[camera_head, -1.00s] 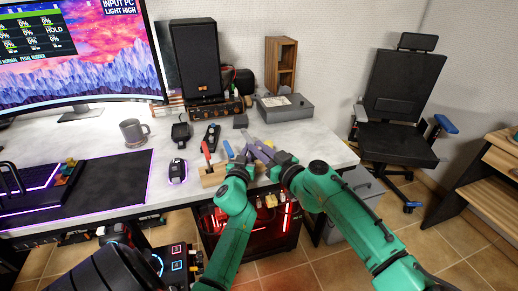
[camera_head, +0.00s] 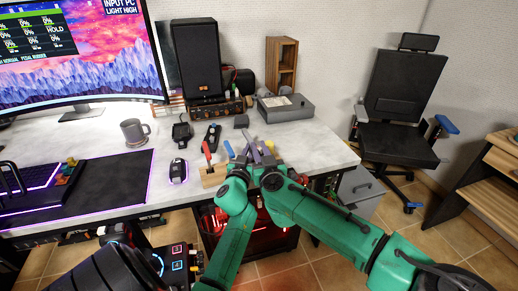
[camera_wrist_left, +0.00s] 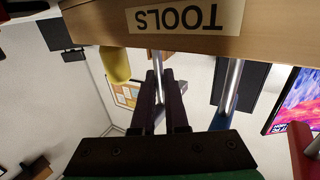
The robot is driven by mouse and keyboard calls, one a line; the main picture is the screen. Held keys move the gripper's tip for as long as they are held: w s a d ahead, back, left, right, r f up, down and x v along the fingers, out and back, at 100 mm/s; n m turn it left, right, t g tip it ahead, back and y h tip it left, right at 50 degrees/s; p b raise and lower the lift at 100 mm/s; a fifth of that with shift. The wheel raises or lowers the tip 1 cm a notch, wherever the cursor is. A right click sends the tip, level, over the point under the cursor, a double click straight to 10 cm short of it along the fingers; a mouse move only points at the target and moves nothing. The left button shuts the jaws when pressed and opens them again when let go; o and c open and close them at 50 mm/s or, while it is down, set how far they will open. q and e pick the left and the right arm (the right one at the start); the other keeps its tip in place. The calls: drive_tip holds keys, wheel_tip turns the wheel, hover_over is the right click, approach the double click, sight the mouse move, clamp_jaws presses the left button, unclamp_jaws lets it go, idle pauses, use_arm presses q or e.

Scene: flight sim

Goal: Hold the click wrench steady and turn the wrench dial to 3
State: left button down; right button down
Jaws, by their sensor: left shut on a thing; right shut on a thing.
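The wooden tool rack (camera_head: 211,178) stands at the desk's front edge. The left wrist view shows it upside down with its TOOLS label (camera_wrist_left: 185,16). A thin metal shaft (camera_wrist_left: 157,62), seemingly the click wrench, comes out of the rack between the fingers of my left gripper (camera_wrist_left: 160,78), which is shut on it. In the head view my left gripper (camera_head: 249,152) is beside the rack's right part. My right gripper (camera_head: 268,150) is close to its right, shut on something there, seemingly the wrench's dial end. The fingers hide the dial, and its number cannot be read.
A red-handled tool (camera_head: 207,152) and a blue-handled tool (camera_head: 229,149) stand in the rack left of my grippers. A mouse (camera_head: 178,170), a mug (camera_head: 134,132) and a grey box (camera_head: 286,108) are on the desk.

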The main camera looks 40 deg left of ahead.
drive_tip(key=c, duration=0.8)
unclamp_jaws()
drive_tip(key=shift+d, duration=0.1)
drive_tip(key=v, duration=1.2)
